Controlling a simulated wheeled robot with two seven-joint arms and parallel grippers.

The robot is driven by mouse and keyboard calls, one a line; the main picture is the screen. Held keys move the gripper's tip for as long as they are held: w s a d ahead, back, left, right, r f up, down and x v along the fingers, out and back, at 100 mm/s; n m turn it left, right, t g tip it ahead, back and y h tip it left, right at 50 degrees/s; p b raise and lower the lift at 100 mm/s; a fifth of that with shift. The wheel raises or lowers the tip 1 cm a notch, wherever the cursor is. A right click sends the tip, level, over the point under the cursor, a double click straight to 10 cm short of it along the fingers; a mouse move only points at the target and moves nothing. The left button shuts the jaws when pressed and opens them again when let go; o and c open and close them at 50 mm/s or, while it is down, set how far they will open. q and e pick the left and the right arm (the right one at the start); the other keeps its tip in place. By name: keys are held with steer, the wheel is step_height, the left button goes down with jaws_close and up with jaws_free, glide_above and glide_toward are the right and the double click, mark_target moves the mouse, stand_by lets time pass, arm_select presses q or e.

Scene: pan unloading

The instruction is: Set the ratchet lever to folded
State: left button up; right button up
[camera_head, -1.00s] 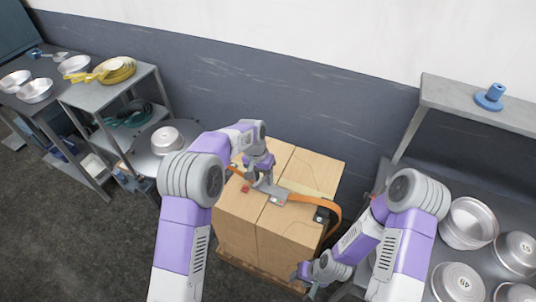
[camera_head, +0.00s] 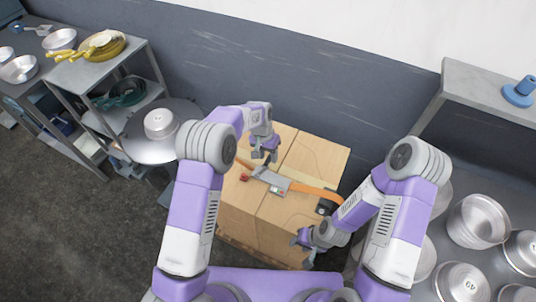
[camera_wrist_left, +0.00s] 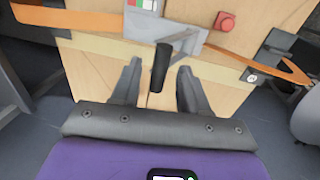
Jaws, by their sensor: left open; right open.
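The grey ratchet (camera_head: 270,183) sits on an orange strap (camera_head: 318,194) across the top of the cardboard boxes (camera_head: 290,211). In the left wrist view its grey body (camera_wrist_left: 186,32) shows at the top. The ratchet lever's black grip (camera_wrist_left: 160,68) sticks out toward that camera, between my open left fingers, with no clear contact. My left gripper (camera_head: 264,156) is open just above and behind the ratchet. My right gripper (camera_head: 301,241) is open and empty, low by the boxes' front right side. The lever's exact angle is hard to tell.
A red knob (camera_wrist_left: 226,21) sits beside the ratchet; a black block (camera_head: 326,207) is at the strap's right end. A round metal table with a pan (camera_head: 160,124) stands left. A shelf with several pans (camera_head: 478,220) stands right, close to my right arm.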

arm_select(q)
steer(key=shift+f, duration=0.1)
jaws_close()
steer(key=shift+d, duration=0.1)
stand_by(0.4)
